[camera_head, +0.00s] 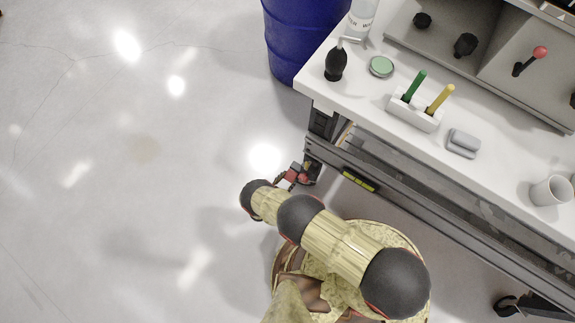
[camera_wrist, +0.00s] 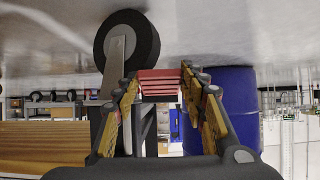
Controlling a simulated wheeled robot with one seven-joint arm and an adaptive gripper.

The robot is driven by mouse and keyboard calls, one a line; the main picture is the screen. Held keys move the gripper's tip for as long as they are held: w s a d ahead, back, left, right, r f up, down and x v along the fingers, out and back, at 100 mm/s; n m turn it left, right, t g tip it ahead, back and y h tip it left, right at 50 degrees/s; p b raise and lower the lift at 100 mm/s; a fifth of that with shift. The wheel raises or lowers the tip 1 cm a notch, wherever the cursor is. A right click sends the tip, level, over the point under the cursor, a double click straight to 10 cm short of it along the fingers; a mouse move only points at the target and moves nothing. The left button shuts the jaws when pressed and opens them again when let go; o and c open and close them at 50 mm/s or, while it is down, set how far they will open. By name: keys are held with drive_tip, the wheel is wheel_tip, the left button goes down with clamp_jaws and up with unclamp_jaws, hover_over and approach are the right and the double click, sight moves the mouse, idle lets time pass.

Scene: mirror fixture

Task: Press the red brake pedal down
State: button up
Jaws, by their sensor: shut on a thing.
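The red brake pedal (camera_wrist: 160,84) shows in the wrist view as a ribbed red block beside a black caster wheel (camera_wrist: 131,40). My gripper (camera_wrist: 162,92) has a finger on each side of the pedal and is shut on it. In the head view, my gripper (camera_head: 287,179) is low at the near left corner of the workbench, by the red pedal (camera_head: 304,177). My arm and the small scale there hide most of the contact. I cannot tell how far down the pedal is.
The white workbench (camera_head: 345,92) carries a cup, a pen holder and other small things. A blue barrel (camera_head: 288,45) stands behind its left end; it also shows in the wrist view (camera_wrist: 237,105). The floor (camera_head: 120,180) to the left is clear.

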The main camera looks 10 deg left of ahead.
idle(0.3)
drive_tip(key=o, duration=1.1)
drive_tip(key=shift+c, duration=0.2)
drive_tip(key=shift+o, duration=0.6)
drive_tip(key=v, duration=1.2)
drive_tip(key=shift+f, duration=0.15)
